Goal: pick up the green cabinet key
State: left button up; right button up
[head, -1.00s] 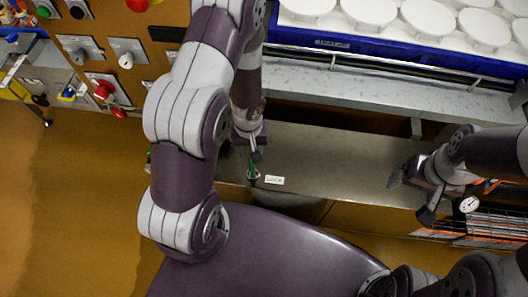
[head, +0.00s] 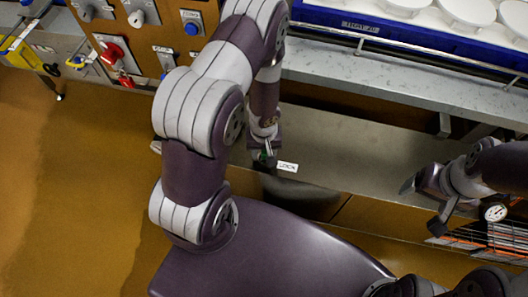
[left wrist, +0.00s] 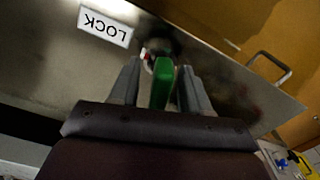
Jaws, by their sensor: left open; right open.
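The green cabinet key (head: 265,156) stands at the metal shelf beside a white LOCK label (head: 288,167). In the left wrist view the green key (left wrist: 162,84) shows between the two fingers, with its far end over a small round dark fitting. My left gripper (left wrist: 160,88) is open around the key, with a gap visible on each side. In the head view my left gripper (head: 266,150) partly hides the key. My right gripper (head: 421,207) is open and empty, well to the right, near the shelf's front edge.
The metal shelf (head: 350,160) is clear between the grippers. Behind it a blue tray (head: 420,35) holds several white round moulds. A panel with red and blue knobs (head: 192,25) is at the upper left. A wire rack (head: 500,238) stands at the right.

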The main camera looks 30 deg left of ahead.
pick_arm(q)
jog(key=shift+r, duration=0.1)
grip_shut()
jog(key=shift+r, duration=0.1)
